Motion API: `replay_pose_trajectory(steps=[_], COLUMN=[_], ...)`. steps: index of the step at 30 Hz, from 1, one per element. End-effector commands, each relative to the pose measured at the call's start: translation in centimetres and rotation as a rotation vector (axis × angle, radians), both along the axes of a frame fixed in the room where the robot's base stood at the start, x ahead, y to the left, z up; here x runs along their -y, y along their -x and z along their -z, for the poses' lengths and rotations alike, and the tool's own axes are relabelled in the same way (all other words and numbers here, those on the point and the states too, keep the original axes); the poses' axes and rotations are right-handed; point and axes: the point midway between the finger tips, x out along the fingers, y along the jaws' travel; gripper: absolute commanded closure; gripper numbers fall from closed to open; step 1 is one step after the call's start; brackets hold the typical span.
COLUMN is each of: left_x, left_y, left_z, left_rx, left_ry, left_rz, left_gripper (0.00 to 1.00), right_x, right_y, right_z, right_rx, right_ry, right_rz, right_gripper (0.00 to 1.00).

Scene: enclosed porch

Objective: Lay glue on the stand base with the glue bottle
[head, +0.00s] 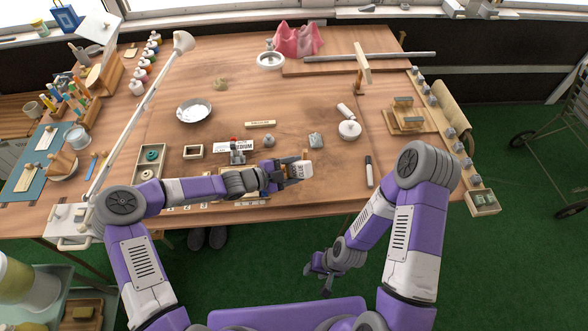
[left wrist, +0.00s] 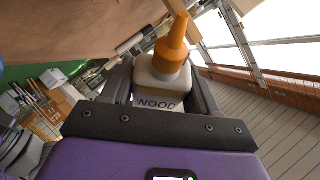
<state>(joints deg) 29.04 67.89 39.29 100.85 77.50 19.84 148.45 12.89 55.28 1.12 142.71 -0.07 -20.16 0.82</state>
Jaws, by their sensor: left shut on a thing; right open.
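My left gripper (head: 292,173) is shut on the glue bottle (head: 301,169), above the front part of the table. In the left wrist view the glue bottle (left wrist: 160,85) is white, with an orange nozzle and a "WOOD" label, between the fingers. The nozzle points away from the palm. My right gripper (head: 322,272) is open and empty, low in front of the table over the green floor. I cannot tell for certain which piece is the stand base; a pale wooden piece (head: 250,197) lies partly hidden under my left forearm.
The wooden table (head: 320,98) holds a white dish (head: 194,110), a round white lidded piece (head: 349,129), a black marker (head: 368,170) and a small wooden rack (head: 408,120). A white lamp arm (head: 140,108) crosses the left side. The table's middle back is fairly clear.

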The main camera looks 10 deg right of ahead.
Motion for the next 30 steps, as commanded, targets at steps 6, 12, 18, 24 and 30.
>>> replay_pose_trajectory(steps=[6,12,18,24,30], left_x=[0.0,0.0,-0.1,-0.1,-0.1], left_y=[0.0,0.0,0.0,0.0,0.0], left_z=[-0.2,0.0,0.3,0.4,0.3], left_rx=[0.001,-0.001,0.001,0.001,0.001], left_ry=[0.001,0.002,0.002,0.002,0.001], left_rz=[0.000,0.001,0.001,0.001,0.000], left_gripper=[0.75,0.75,0.75,0.75,0.75], right_x=[0.0,0.0,0.0,0.0,0.0], right_y=[0.0,0.0,0.0,0.0,0.0], right_z=[-0.1,-0.4,-0.9,-0.8,-1.0], right_rx=[0.001,0.001,0.001,0.001,0.001], right_ry=[0.000,0.000,0.000,0.000,0.000], right_rz=[0.000,0.000,0.000,0.000,0.000], right_gripper=[0.57,0.57,0.57,0.57,0.57])
